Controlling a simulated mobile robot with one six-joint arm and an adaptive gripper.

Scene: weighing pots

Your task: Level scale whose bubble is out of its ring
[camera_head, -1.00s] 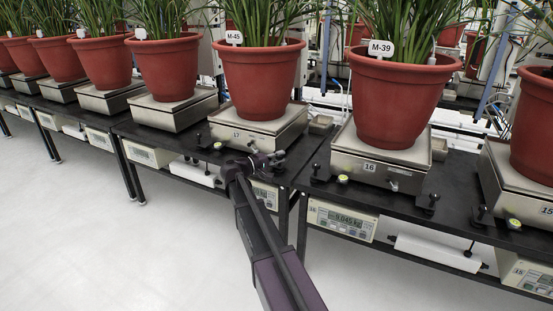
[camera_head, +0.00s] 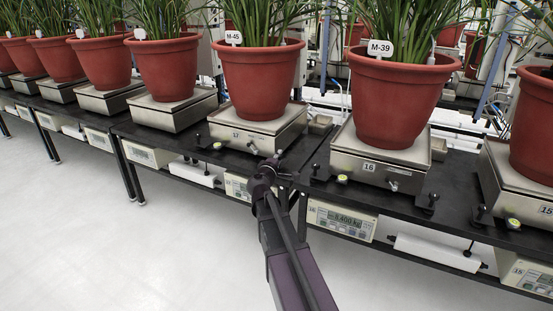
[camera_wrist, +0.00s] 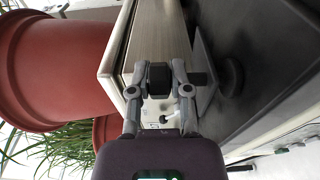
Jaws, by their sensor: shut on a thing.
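The steel scale (camera_head: 262,137) under the red pot M-45 stands on the black bench, left of the scale labelled 16 (camera_head: 368,168). My gripper (camera_wrist: 160,73) is at its front right corner and is shut on a black levelling knob (camera_wrist: 158,76). The scale's steel side (camera_wrist: 155,28) is just beyond the fingers in the wrist view. In the head view my gripper (camera_head: 278,166) hides that corner. A yellow-green bubble level (camera_head: 217,146) shows by its front left corner. It is too small to tell where the bubble sits.
The red pot (camera_head: 262,80) with tall leaves stands on the scale. Scale 16 has its own bubble level (camera_head: 342,179) and black feet close to my right. A display (camera_head: 342,219) hangs under the bench edge. The floor in front is clear.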

